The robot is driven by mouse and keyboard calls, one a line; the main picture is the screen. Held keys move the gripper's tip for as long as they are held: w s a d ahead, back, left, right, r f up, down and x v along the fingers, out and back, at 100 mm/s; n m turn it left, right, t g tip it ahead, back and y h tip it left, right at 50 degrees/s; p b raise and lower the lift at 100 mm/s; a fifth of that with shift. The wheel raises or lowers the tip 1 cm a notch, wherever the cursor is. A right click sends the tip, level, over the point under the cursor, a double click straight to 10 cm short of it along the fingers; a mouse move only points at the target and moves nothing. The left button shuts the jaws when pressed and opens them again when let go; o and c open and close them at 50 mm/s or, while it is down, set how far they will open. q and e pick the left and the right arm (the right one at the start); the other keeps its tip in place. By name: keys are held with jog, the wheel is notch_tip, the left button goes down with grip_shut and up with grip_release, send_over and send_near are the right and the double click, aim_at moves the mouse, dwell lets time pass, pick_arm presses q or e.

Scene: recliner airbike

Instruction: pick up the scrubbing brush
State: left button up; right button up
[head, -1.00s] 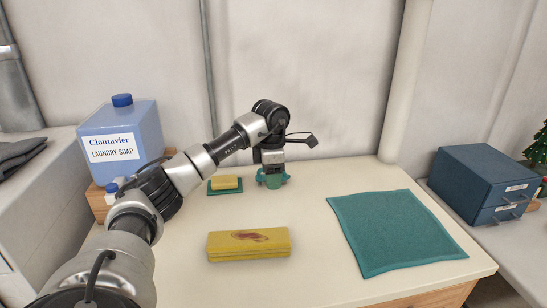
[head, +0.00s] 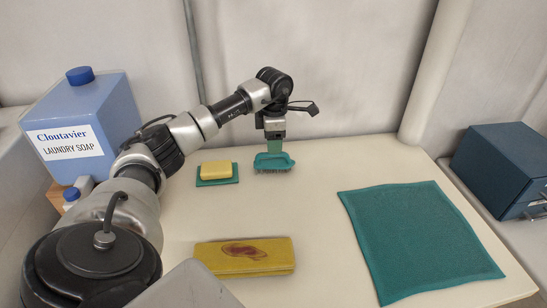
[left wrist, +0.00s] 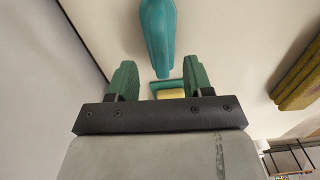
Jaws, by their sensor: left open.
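The scrubbing brush (head: 273,162) is teal with bristles underneath and rests near the back of the table. My left gripper (head: 276,147), with green finger pads, points down just above and behind it in the head view. In the left wrist view the brush (left wrist: 158,35) shows beyond the two spread fingers (left wrist: 160,78), roughly in line with the gap between them. The left gripper is open and holds nothing. Whether the fingers touch the brush I cannot tell. My right gripper is not in view.
A yellow soap bar (head: 216,170) on a teal holder (head: 217,182) lies left of the brush. A stained yellow folded cloth (head: 244,257) lies in front, a teal mat (head: 418,243) right. A blue laundry soap jug (head: 82,120) stands left. The table between brush and mat is clear.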

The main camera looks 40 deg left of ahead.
aim_at(274, 161)
pick_arm(q)
jog(key=shift+f, duration=0.45)
notch_tip(274, 161, down, 4)
jog(key=shift+r+p, duration=0.2)
jog(key=shift+p, duration=0.55)
jog(key=shift+w+f, duration=0.1)
jog(key=shift+f, duration=0.3)
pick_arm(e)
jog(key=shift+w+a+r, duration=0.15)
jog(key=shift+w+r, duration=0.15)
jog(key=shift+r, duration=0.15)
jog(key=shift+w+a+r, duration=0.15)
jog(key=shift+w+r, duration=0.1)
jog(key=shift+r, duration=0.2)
pick_arm(q)
grip_shut()
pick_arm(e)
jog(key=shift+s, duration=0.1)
